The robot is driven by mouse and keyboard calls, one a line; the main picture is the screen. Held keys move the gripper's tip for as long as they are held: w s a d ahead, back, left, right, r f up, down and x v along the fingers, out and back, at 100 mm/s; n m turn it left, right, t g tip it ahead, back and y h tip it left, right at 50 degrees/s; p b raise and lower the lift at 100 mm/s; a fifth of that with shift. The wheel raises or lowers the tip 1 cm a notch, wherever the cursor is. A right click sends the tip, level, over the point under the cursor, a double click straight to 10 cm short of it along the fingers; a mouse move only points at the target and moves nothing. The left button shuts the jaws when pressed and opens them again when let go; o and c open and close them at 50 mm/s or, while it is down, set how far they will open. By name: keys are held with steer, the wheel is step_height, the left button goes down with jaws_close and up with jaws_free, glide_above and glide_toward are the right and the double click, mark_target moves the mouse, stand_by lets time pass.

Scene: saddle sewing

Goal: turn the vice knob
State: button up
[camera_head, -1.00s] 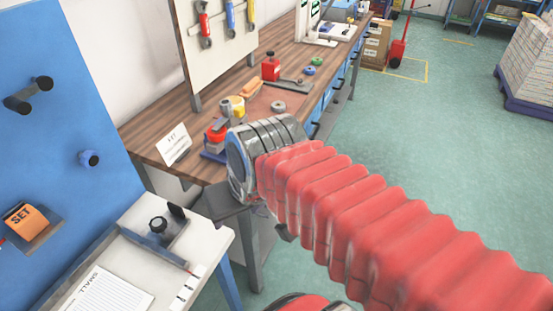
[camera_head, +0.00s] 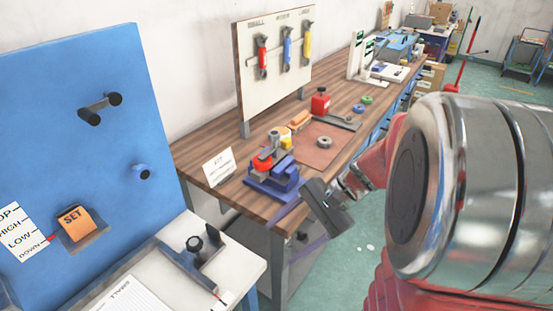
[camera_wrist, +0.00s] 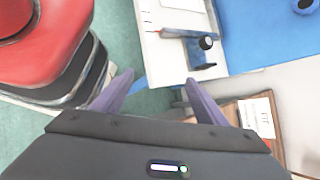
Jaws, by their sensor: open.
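A blue vice (camera_head: 272,180) stands on the near corner of the wooden workbench in the head view, with red and grey parts on top. I cannot clearly tell which of these is its knob. My gripper (camera_head: 281,238) is in front of the bench's near corner, below and right of the vice, and apart from it. In the wrist view my gripper (camera_wrist: 159,78) shows two purple fingers spread open with nothing between them. The vice is not clearly visible in the wrist view.
A white side table (camera_head: 237,268) carries a dark fixture with a black knob (camera_head: 195,243). A blue panel (camera_head: 75,140) with pegs stands at left. A white card (camera_head: 219,166), a tool board (camera_head: 275,65) and several small parts are on the workbench (camera_head: 210,140).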

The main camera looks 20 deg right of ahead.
steer(key=w+d+f+m+t, duration=0.1)
steer(key=d+f+m+t, duration=0.2)
steer(key=d, duration=0.9)
steer(key=w+d+f+m+t, duration=0.1)
steer(key=d+f+m+t, duration=0.3)
steer(key=d+m+t, duration=0.6)
steer(key=d+m, duration=0.3)
steer(key=m, duration=0.1)
steer(key=shift+w+d+t+y, duration=0.15)
steer(key=shift+w+t+y, duration=0.15)
steer(key=shift+w, duration=0.05)
steer(key=shift+w, duration=0.1)
steer(key=x, duration=1.3)
steer(key=shift+w+a, duration=0.2)
steer(key=shift+a, duration=0.05)
steer(key=shift+c, duration=0.3)
